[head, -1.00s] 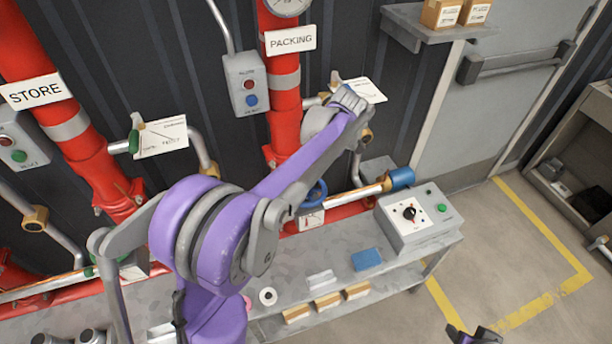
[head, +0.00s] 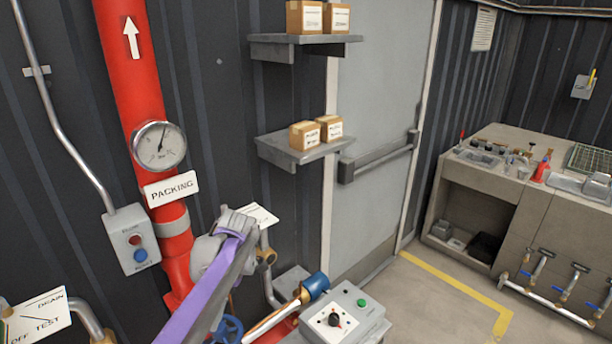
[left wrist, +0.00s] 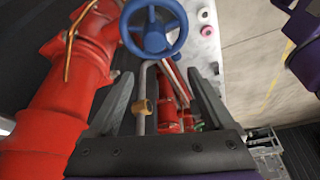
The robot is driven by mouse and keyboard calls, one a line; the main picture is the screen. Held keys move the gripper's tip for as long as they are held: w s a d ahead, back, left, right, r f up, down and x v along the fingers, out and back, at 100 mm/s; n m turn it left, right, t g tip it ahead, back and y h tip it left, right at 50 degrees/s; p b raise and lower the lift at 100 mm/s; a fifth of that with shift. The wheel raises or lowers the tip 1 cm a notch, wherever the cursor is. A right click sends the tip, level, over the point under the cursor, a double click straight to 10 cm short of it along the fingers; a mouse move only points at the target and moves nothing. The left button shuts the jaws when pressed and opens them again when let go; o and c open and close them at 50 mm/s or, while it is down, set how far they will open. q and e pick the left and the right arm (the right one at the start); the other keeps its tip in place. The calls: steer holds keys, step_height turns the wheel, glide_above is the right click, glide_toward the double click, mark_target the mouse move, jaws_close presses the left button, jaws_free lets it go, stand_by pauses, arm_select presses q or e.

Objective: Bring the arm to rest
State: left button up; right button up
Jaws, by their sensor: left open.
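My left arm comes up from the bottom of the head view, and its gripper (head: 232,224) is in front of the wall, just right of the red pipe (head: 178,250) below the PACKING sign (head: 171,188). Its fingers are hard to make out there. In the left wrist view the left gripper (left wrist: 160,82) shows two grey fingers spread apart with nothing held between them. Beyond them are a blue handwheel (left wrist: 153,27), a brass fitting (left wrist: 142,107) and red piping (left wrist: 168,95). My right gripper is not in view in the head view.
A grey box with a red and a blue button (head: 132,240) hangs left of the pipe. A control box with a black knob (head: 340,318) and a blue-capped pipe (head: 314,286) are low at centre. Shelves with cartons (head: 303,146) are near the door (head: 380,110). Floor right is clear.

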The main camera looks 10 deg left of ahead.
arm_select(q)
steer(key=s+d+f+m+t+h, duration=0.1)
steer(key=s+d+m+t, duration=0.3)
steer(key=s+m, duration=0.4)
steer(key=s+d+f+m+t+h, duration=0.2)
steer(key=s+d+f+m+t, duration=0.2)
steer(key=s+m, duration=0.5)
steer(key=d+m, duration=0.2)
steer(key=m, duration=0.4)
steer(key=shift+d+m+h, duration=0.15)
steer(key=shift+m+h, duration=0.15)
steer(key=shift+m, duration=0.1)
steer(key=shift+s+f, duration=0.1)
